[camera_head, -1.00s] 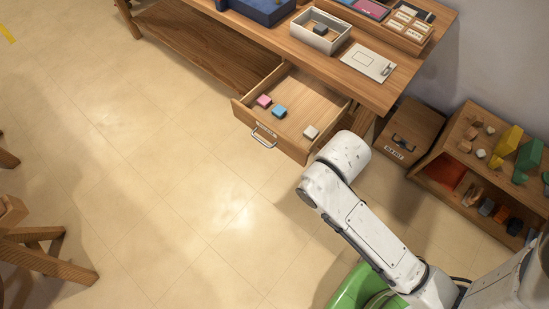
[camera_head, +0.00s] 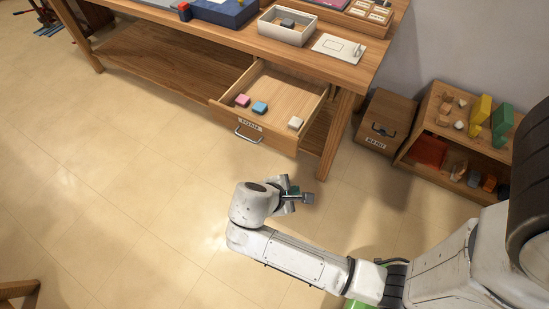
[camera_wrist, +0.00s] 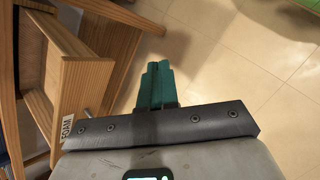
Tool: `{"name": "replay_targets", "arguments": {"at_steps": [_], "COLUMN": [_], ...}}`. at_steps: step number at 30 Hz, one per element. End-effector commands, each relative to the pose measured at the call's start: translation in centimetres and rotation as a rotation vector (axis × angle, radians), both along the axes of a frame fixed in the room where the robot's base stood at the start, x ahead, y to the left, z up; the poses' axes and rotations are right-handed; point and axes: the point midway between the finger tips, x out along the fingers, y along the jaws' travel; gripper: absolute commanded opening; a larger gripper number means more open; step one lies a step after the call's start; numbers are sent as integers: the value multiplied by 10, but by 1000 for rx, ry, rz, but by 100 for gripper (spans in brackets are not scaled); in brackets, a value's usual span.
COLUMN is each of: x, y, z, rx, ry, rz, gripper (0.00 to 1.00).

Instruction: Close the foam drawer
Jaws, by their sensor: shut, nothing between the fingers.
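The foam drawer (camera_head: 262,110) stands open, pulled out from under the wooden table. Pink, blue and white blocks lie inside it. Its front has a metal handle (camera_head: 249,134) and a label.
The table (camera_head: 205,33) carries a white box (camera_head: 287,27) and a blue tray (camera_head: 226,10). A closed wooden cabinet (camera_head: 383,121) and an open shelf (camera_head: 455,150) with coloured blocks stand at the right. The table leg (camera_head: 337,135) is beside the drawer. Floor in front is clear.

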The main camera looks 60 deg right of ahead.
Motion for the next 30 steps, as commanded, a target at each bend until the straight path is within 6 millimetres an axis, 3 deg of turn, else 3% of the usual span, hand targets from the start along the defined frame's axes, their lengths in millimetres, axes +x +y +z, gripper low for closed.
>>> {"name": "replay_targets", "arguments": {"at_steps": [1, 6, 10, 15, 22, 30], "x": [9, 50, 83, 108, 113, 113], "y": [0, 2, 15, 31, 25, -23], "z": [-18, -41, -43, -38, -33, -33], "rx": [-56, -329, -547, -720, -762, -758], "ry": [55, 317, 526, 695, 738, 738], "rz": [57, 295, 443, 533, 551, 547], "gripper": [0, 0, 0, 0, 0, 0]}}
